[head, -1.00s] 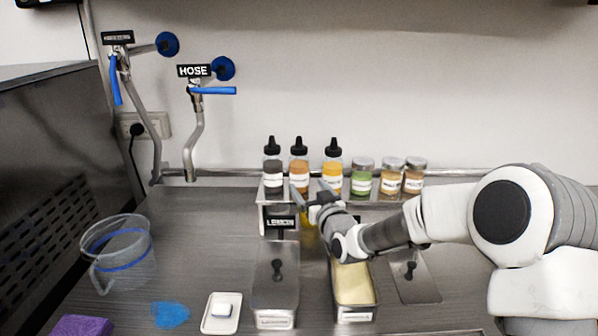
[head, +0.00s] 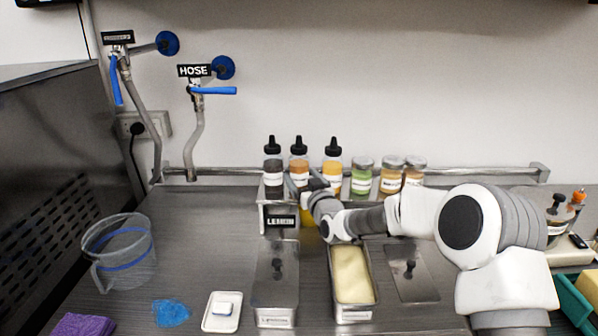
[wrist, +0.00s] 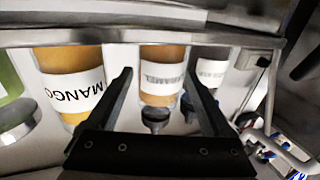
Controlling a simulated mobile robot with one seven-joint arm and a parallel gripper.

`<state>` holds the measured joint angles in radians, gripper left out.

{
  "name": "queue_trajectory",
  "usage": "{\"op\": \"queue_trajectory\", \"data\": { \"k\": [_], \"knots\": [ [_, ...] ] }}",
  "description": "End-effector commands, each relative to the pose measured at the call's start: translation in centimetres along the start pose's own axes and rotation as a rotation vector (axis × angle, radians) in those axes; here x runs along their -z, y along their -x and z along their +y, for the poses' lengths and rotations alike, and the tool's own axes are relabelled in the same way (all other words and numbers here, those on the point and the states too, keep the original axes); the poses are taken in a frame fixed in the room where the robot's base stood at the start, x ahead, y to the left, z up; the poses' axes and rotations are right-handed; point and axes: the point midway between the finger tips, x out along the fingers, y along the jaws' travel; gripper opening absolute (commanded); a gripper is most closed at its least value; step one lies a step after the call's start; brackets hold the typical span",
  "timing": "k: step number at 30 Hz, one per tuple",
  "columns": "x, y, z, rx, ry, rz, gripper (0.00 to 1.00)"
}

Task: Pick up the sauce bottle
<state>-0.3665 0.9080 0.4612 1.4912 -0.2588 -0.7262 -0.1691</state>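Three sauce bottles with black nozzle caps stand upright on a small raised shelf at the back: a dark one (head: 273,164), a brown caramel one (head: 298,161) and a yellow mango one (head: 333,160). My gripper (head: 303,187) is in front of the caramel bottle and hides part of its lower half. In the wrist view, which is upside down, my open fingers (wrist: 157,73) frame the caramel bottle (wrist: 162,85). The mango bottle (wrist: 72,85) lies outside one finger, and the dark bottle (wrist: 212,75) is close by the other. I cannot tell whether a finger touches a bottle.
Several lidded jars (head: 391,175) stand right of the bottles on the same shelf (head: 264,215). Below are a lidded LEMON container (head: 275,312) and an open tub of pale yellow food (head: 353,275). A clear jug (head: 120,255) stands on the left counter.

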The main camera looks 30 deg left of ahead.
Motion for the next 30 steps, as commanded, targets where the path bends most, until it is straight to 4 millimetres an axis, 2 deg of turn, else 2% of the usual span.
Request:
{"op": "queue_trajectory", "data": {
  "k": [1,9,12,19,23,26,30],
  "knots": [
    [0.0,0.0,0.0,0.0,0.0,0.0,0.76],
    [0.0,0.0,0.0,0.0,0.0,0.0,0.27],
    [0.2,0.0,0.0,0.0,0.001,0.003,0.14],
    [0.3,0.0,0.0,0.0,0.001,0.003,0.14],
    [1.0,0.0,0.0,0.0,0.001,0.005,0.14],
    [2.0,0.0,0.0,0.0,0.002,0.006,0.14],
    [4.4,0.0,0.0,-0.001,0.001,0.008,0.14]
  ]
}}
